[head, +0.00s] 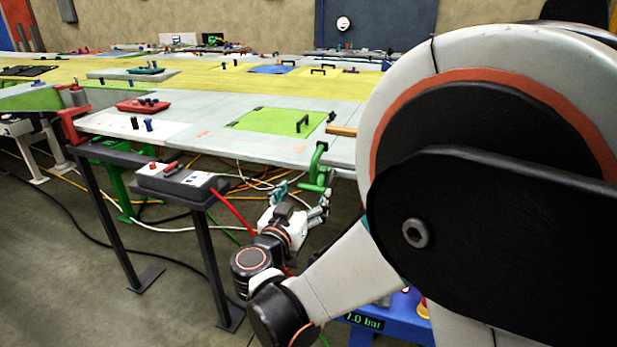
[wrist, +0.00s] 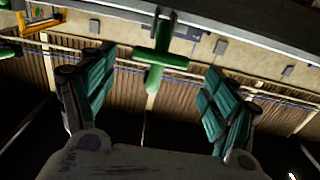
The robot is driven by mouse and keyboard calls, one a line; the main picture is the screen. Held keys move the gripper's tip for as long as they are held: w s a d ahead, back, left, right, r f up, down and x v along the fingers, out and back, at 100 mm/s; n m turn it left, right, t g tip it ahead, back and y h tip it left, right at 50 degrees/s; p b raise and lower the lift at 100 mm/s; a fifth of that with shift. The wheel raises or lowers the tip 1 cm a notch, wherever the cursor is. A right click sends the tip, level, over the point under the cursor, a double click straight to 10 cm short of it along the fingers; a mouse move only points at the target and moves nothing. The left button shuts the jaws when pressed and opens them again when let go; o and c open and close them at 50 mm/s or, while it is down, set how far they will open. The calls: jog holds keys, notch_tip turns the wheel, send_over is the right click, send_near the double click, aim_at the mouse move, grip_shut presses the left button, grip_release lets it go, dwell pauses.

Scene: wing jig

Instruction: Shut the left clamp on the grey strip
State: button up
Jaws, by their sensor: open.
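A green clamp (head: 318,168) hangs at the near edge of the wing panel, right of the picture's middle. It also shows in the wrist view (wrist: 160,58), as a green cross-shaped body with a bar. My gripper (head: 301,199) is open and empty just below and left of this clamp. In the wrist view, its two teal-padded fingers stand wide apart, with the clamp ahead between them and not gripped. A red clamp (head: 70,124) sits at the panel's far left corner. I cannot clearly tell the grey strip from the grey panel edge, or whether the green clamp's jaw is closed.
A grey control box (head: 175,184) on a dark stand is left of my gripper, with a red hose running past it. Cables lie on the floor below the panel. A blue unit (head: 362,331) with a pressure display stands at the bottom. A green plate (head: 272,121) lies on the panel.

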aim_at(310, 188)
jog(key=shift+b+x, duration=0.35)
jog(key=shift+x, duration=1.4)
jog(key=shift+r, duration=0.1)
jog(key=c, duration=1.5)
